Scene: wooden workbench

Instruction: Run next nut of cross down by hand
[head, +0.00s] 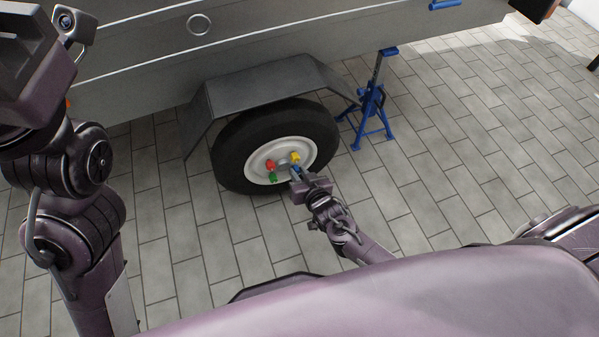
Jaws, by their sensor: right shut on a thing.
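A trailer wheel (226,152) with a black tyre and a white rim (258,154) stands under the grey fender. Four coloured nuts sit around its hub: a red nut (270,164) at left, a yellow nut (295,157) at upper right, a green nut (272,178) at lower left and a blue nut (295,169) at lower right. My right gripper (296,174) is shut on the blue nut at the wheel face and partly hides it. How far the blue nut is seated cannot be seen. My left arm is raised at the left; its fingertips do not show.
The grey trailer side (150,60) and its fender (265,88) overhang the wheel. A blue jack stand (372,103) supports the trailer right of the wheel. The paved floor (470,150) is clear to the right.

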